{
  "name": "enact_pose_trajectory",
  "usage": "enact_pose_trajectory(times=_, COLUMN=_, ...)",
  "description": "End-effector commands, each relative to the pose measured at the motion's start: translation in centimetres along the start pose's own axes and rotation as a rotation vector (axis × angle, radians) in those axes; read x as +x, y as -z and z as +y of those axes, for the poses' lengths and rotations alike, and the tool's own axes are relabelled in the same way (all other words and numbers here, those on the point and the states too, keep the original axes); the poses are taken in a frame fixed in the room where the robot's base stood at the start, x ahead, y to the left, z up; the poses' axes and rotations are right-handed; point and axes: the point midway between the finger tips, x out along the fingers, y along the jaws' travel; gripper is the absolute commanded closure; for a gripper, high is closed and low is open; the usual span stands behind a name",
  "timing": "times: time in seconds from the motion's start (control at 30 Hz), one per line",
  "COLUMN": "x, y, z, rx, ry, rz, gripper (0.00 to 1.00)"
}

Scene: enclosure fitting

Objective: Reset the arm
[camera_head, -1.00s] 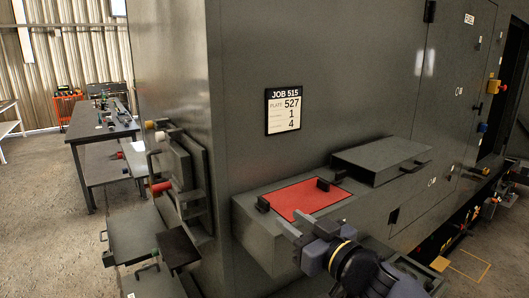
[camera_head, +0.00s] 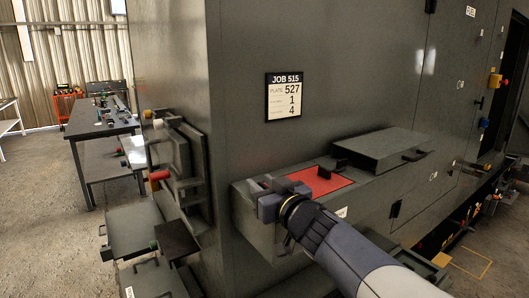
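My gripper (camera_head: 268,187) is at the left end of the grey box (camera_head: 250,222) fixed to the big cabinet. It lies over the left edge of the red panel (camera_head: 318,182) on the box top. My arm reaches to it from the lower right. The fingers are seen from behind and partly overlap, so I cannot tell whether they are open or shut, or whether they touch anything. A black block (camera_head: 324,172) stands on the red panel, to the right of my gripper. The panel's left end is hidden behind my gripper.
A grey lid-like box with a handle (camera_head: 382,150) sits right of the red panel. A JOB 515 sign (camera_head: 283,97) hangs on the cabinet above. Grey fixtures and a red cylinder (camera_head: 159,175) project at the cabinet's left corner. A workbench (camera_head: 100,128) stands far left, with open floor before it.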

Motion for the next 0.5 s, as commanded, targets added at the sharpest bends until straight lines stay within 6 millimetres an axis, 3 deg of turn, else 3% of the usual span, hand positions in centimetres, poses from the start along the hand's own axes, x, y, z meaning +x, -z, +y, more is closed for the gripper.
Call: enact_pose_trajectory(times=0.5, x=0.0, y=-0.52, z=-0.13, rx=-0.001, ry=-0.116, rz=-0.001, gripper=0.69)
